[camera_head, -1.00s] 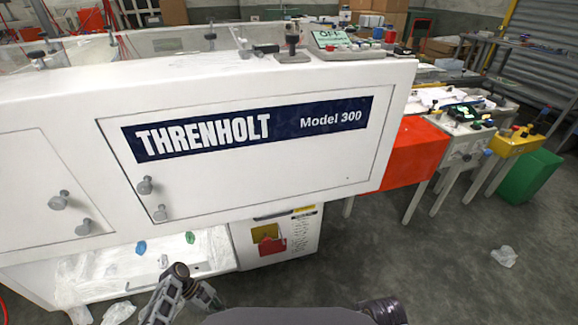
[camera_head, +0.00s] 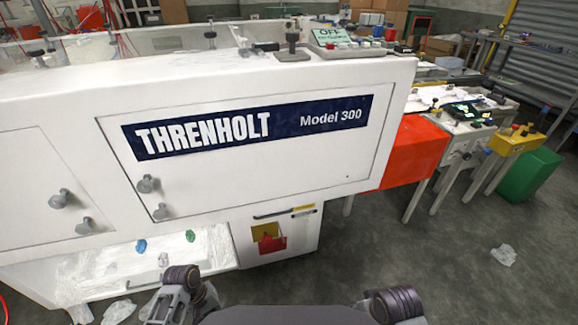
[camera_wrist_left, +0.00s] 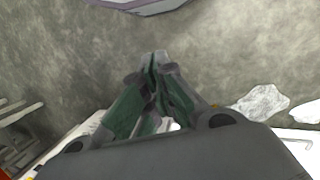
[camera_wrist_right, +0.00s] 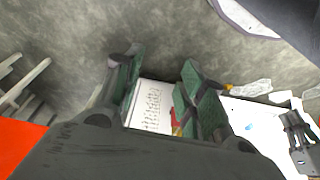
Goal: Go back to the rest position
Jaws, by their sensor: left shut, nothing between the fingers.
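My left gripper (camera_wrist_left: 155,62) is shut and empty in the left wrist view, its green-padded fingers together over bare concrete floor. My right gripper (camera_wrist_right: 158,64) is open and empty in the right wrist view, its two fingers apart. The white cabinet base with a printed label shows between and behind its fingers. In the head view, parts of my arms show at the bottom edge, left of centre and right of centre, in front of the white Threnholt machine (camera_head: 270,185). The fingertips are not clearly visible there.
A white tray (camera_head: 205,250) with small blue and green pieces sits low under the machine. Crumpled film (camera_head: 503,255) lies on the floor. An orange box (camera_head: 415,150) and green bin (camera_head: 530,175) stand right.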

